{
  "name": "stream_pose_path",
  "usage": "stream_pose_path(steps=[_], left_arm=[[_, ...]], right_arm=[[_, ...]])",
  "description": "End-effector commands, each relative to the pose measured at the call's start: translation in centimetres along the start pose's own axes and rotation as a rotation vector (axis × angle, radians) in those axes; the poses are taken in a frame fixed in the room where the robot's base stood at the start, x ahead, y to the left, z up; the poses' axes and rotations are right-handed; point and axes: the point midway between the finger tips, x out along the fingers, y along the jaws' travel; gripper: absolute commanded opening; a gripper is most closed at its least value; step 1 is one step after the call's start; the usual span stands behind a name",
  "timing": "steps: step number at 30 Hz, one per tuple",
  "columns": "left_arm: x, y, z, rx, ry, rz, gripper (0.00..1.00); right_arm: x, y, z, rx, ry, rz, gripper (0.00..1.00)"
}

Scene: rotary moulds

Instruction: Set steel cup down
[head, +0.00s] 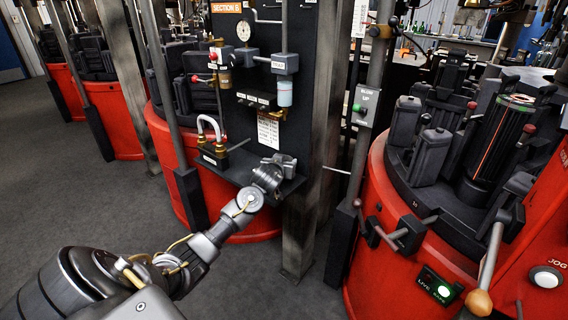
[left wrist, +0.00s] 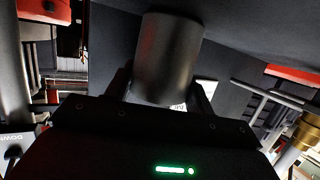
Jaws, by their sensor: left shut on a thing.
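The steel cup (left wrist: 168,58) is a dark grey metal cylinder, large in the left wrist view. My left gripper (left wrist: 162,96) is shut on it, with one finger at each side. In the head view my left gripper (head: 279,163) is at the small black shelf (head: 228,170) at the foot of the black Section B panel (head: 262,98). The cup is hard to make out there against the gripper. I cannot tell whether it touches the shelf. My right gripper is in neither view.
A steel post (head: 300,225) is just right of the shelf. Red moulding machines (head: 400,265) stand at both sides. Open grey floor (head: 110,205) lies at the left.

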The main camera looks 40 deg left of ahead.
Motion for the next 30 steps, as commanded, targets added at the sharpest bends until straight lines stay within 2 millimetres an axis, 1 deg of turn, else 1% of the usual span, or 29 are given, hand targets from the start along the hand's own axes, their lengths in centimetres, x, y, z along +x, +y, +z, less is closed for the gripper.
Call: stream_pose_path(steps=[6,7,8,9,17,19,22,25,30], left_arm=[[0.1,0.0,0.3,-0.001,0.0,0.0,0.26],[0.1,0.0,0.3,-0.001,0.0,0.0,0.57],[0.1,0.0,0.3,0.0,0.0,0.0,0.61],[0.1,0.0,0.2,0.0,0.0,0.0,0.62],[0.0,0.0,0.1,0.0,0.001,0.0,0.62],[-0.3,0.0,-0.1,0.0,0.0,0.001,0.62],[-1.6,0.0,-0.1,0.0,0.0,0.001,0.62],[-3.4,0.0,0.0,0.001,0.0,0.002,0.62],[-6.0,0.1,-0.1,0.0,0.001,0.002,0.62]], right_arm=[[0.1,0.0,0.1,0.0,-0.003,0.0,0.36],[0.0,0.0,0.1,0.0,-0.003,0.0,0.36],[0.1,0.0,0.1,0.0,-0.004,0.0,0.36],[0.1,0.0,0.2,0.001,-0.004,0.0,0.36],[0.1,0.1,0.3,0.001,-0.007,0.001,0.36],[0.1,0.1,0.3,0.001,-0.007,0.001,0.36],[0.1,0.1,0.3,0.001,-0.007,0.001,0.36],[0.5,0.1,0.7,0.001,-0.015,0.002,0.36],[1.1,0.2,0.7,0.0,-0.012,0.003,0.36]])
